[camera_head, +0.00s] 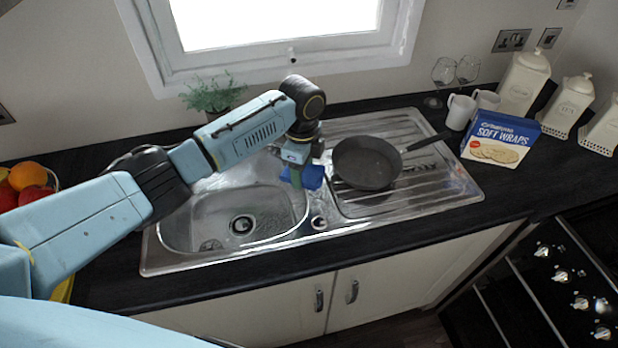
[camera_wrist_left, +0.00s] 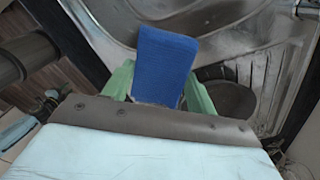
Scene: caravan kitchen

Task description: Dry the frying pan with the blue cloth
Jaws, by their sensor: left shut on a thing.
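The dark frying pan (camera_head: 367,163) lies on the ridged drainer to the right of the sink bowl, its handle pointing right and back. It also shows in part at the right in the left wrist view (camera_wrist_left: 232,98). My left gripper (camera_head: 296,178) is shut on the blue cloth (camera_head: 313,177), just left of the pan. In the left wrist view the cloth (camera_wrist_left: 163,62) sticks out between the green fingers. I cannot tell whether the cloth touches the pan. My right gripper is not in view.
The steel sink bowl (camera_head: 203,231) is empty, left of the drainer. White mugs (camera_head: 461,111), glasses (camera_head: 445,73), a wraps box (camera_head: 500,138) and cream canisters (camera_head: 524,83) stand at the right. A plant (camera_head: 213,95) stands behind the sink. Fruit (camera_head: 28,176) is at the far left.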

